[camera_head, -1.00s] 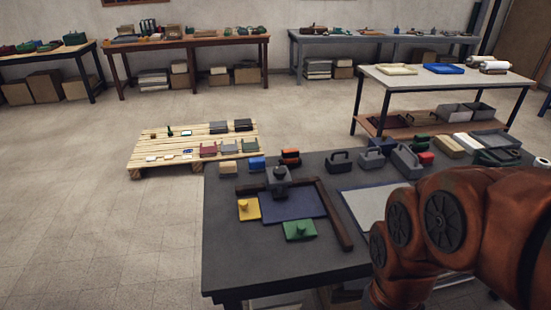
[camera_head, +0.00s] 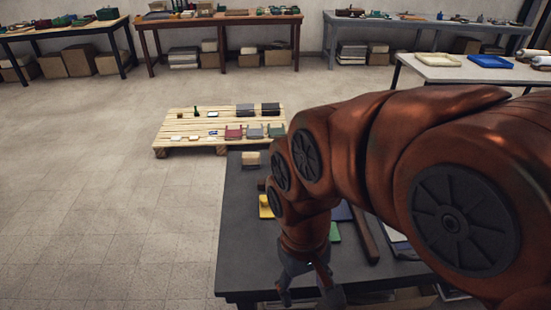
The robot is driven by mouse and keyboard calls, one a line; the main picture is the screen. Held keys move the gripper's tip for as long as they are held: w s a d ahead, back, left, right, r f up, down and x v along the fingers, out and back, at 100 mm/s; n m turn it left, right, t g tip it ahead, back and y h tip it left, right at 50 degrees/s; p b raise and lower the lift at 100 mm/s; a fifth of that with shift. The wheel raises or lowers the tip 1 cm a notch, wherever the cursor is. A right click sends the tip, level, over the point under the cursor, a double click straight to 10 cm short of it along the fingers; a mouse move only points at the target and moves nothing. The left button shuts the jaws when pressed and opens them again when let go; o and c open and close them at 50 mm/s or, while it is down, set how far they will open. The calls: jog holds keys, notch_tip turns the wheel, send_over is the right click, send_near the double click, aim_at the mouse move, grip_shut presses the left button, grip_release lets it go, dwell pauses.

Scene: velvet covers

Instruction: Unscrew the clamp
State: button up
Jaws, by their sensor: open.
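My gripper (camera_head: 308,292) hangs pointing down at the front edge of the dark work table (camera_head: 240,250), its two fingers apart and empty. The grey block with a dark round knob, which looks like the clamp, is hidden behind my arm now. A yellow knobbed block (camera_head: 265,208) shows partly to the left of my arm. A green block (camera_head: 334,232) shows partly just right of my wrist. A sliver of the blue panel (camera_head: 342,212) and a brown bar (camera_head: 365,238) show to the right. The gripper touches none of these visibly.
My arm covers much of the table's middle and right. A tan block (camera_head: 251,159) sits at the table's back left corner. A wooden pallet (camera_head: 190,151) with several small items lies on the floor behind. The floor to the left is clear. Other benches stand along the wall.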

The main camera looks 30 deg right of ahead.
jog(key=shift+o, duration=0.7)
jog(key=w+d+r+m, duration=0.1)
jog(key=w+d+m, duration=0.1)
jog(key=w, duration=0.3)
jog(key=w+d+r+m+p, duration=0.1)
jog(key=w+d+r+m, duration=0.1)
jog(key=w+m, duration=0.2)
jog(key=shift+w+r+m+t, duration=0.3)
jog(key=shift+w+m, duration=0.1)
jog(key=shift+w, duration=0.35)
jog(key=w+d+f+m+p, duration=0.1)
jog(key=w+d+m, duration=0.5)
jog(key=w, duration=0.2)
jog(key=w+d+f+m+p, duration=0.1)
jog(key=w+d+m, duration=0.5)
jog(key=w, duration=0.3)
jog(key=w+d+f+m+t+p, duration=0.1)
jog(key=w+d+m, duration=0.5)
jog(key=w, duration=0.3)
jog(key=shift+d+f+p, duration=0.35)
jog(key=shift+d+f, duration=0.05)
jog(key=shift+d, duration=0.4)
jog(key=shift+f+p, duration=1.4)
jog(key=shift+f, duration=2.5)
jog(key=shift+c, duration=0.3)
jog(key=c, duration=1.1)
